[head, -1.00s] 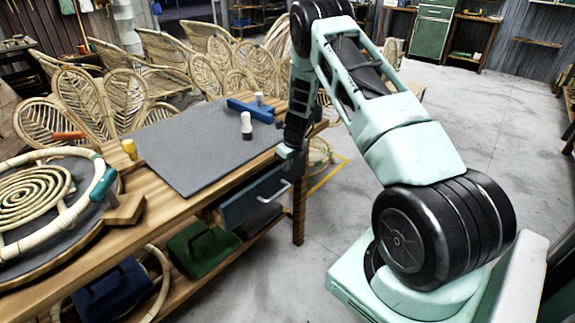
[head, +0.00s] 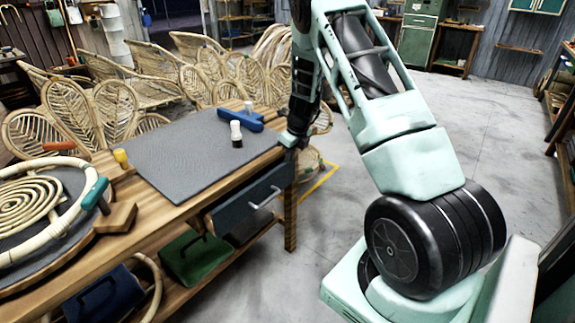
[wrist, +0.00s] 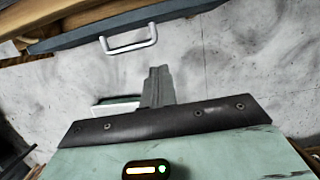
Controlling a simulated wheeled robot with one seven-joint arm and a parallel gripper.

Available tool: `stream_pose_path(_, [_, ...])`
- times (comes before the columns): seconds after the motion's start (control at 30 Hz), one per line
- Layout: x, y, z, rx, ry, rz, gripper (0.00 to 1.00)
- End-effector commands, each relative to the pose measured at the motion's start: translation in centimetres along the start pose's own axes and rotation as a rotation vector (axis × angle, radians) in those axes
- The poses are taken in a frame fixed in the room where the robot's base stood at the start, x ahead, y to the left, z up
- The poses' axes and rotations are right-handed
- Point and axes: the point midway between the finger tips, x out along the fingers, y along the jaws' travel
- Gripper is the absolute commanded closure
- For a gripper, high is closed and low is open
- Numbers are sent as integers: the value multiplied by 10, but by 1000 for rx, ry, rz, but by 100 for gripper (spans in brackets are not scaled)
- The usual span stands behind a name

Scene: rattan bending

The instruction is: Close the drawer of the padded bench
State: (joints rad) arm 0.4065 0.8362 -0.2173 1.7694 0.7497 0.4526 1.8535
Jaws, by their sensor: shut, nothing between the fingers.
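The padded bench (head: 180,205) is wooden with a grey pad (head: 180,150) on top. Its blue-grey drawer (head: 235,213) is under the top at the right end and seems to stand out a little from the bench. The drawer has a pale bar handle (head: 265,199). In the wrist view, the drawer front (wrist: 80,37) and handle (wrist: 129,39) cross the top. My gripper (head: 290,143) is by the bench's right corner, above and right of the handle. Its fingers (wrist: 158,72) are shut and empty, apart from the handle in the wrist view.
A rattan spiral piece (head: 40,205) lies at the bench's left. A green case (head: 195,257) is on the lower shelf. Rattan chairs fill the back.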

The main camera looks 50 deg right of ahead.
Motion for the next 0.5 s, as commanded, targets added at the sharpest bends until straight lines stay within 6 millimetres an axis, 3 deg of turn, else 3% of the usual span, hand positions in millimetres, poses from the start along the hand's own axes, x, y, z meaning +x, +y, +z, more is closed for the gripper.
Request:
stream_pose_path(0.13, [0, -5, -10, -23, 13, -26, 100])
stream_pose_path(0.27, [23, -27, -47, -146, 64, -144, 100])
stream_pose_path(0.4, [51, -57, -94, -418, 106, -329, 100])
stream_pose_path(0.5, [66, -64, -112, -643, 86, -442, 100])
